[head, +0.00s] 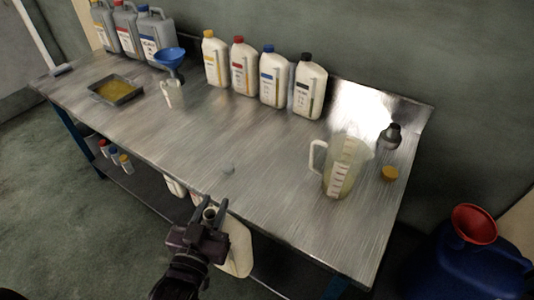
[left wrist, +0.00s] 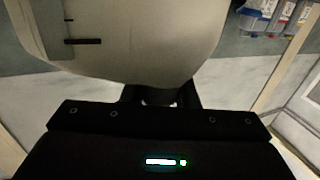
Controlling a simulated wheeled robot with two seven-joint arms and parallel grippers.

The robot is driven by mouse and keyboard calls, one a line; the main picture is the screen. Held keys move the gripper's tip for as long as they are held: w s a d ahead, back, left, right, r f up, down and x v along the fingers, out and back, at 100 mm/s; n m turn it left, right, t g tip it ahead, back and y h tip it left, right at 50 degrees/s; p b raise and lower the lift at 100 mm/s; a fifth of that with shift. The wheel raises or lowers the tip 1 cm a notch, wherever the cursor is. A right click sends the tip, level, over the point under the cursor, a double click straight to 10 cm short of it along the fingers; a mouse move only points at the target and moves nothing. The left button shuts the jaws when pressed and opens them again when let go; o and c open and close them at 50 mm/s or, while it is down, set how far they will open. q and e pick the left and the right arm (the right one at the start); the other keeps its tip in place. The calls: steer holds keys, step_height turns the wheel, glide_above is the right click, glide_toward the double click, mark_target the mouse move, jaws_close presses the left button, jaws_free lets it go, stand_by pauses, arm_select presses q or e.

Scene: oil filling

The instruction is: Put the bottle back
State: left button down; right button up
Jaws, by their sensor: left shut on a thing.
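My left gripper (head: 210,209) is shut on the neck of a cream-white bottle (head: 238,248). The bottle hangs at the front edge of the table, and its lower part shows beyond that edge. Its neck looks uncapped. In the left wrist view the pale bottle (left wrist: 140,38) fills the upper middle, close above the gripper body. My right gripper is not in view.
White jugs with coloured caps (head: 273,76) line the table's (head: 250,135) back. A measuring jug (head: 343,165) with yellowish liquid stands right, near a dark bottle (head: 390,136) and a yellow cap (head: 390,173). A blue funnel (head: 169,57) and tray (head: 116,90) are left. The table's middle is clear.

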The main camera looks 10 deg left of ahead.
arm_select(q)
steer(key=shift+s+a+r, duration=0.1)
steer(key=shift+r, duration=0.1)
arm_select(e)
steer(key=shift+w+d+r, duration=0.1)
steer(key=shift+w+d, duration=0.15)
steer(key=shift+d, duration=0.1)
